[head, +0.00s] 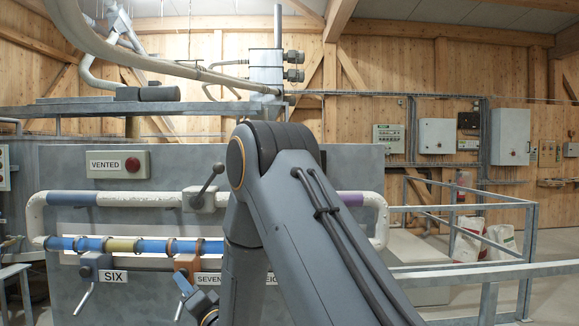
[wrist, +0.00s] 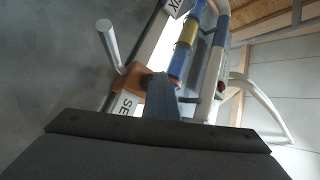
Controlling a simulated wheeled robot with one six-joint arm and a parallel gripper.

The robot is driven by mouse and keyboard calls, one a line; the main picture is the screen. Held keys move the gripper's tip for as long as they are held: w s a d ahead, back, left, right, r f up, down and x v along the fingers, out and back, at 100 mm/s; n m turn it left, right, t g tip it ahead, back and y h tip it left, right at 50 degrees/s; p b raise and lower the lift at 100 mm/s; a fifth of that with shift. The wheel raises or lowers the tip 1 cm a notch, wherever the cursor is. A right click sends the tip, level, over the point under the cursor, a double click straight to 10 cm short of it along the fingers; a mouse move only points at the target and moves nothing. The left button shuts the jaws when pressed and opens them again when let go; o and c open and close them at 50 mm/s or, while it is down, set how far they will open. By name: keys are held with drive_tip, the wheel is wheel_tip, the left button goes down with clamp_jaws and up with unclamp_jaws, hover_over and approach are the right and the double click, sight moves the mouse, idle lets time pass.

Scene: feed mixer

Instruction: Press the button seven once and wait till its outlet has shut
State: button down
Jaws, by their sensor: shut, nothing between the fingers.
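The outlet seven is an orange-brown block (head: 187,263) with a grey lever (head: 181,309) and a label SEVEN (head: 208,279), partly covered by my arm. In the wrist view the same orange block (wrist: 126,81) shows with its lever (wrist: 109,45) and part of its label (wrist: 124,103). My gripper (wrist: 161,88) is shut and empty, its blue-grey fingers overlapping the orange block in that view. I cannot tell whether they touch it. The fingers hide part of the block. I cannot make out a separate button. Whether the outlet is open or shut is unclear.
Outlet SIX (head: 96,263) with its own lever is to the left. A blue and yellow pipe (head: 122,245) and a white pipe frame (head: 120,199) run across the panel. A red VENTED lamp or button (head: 132,164) is above. Metal railings (head: 465,217) stand at right.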

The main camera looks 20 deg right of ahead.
drive_tip(key=s+a, duration=0.2)
drive_tip(key=s, duration=0.3)
drive_tip(key=shift+s+p, duration=0.4)
idle(0.8)
drive_tip(key=s+d+f+n+g+h, duration=0.2)
drive_tip(key=s+d+f+g+h, duration=0.15)
drive_tip(key=d, duration=0.25)
drive_tip(key=s+d+f+n+g+h, duration=0.1)
drive_tip(key=s+d+f+g+h, duration=0.2)
drive_tip(key=d+f+g, duration=0.25)
drive_tip(key=s+d+f+n+g+h, duration=0.1)
drive_tip(key=s+d+g, duration=0.3)
drive_tip(key=s, duration=0.7)
drive_tip(key=s+d+f+n+g+h, duration=0.1)
drive_tip(key=s+d+g, duration=0.3)
drive_tip(key=s, duration=0.8)
drive_tip(key=shift+n, duration=0.9)
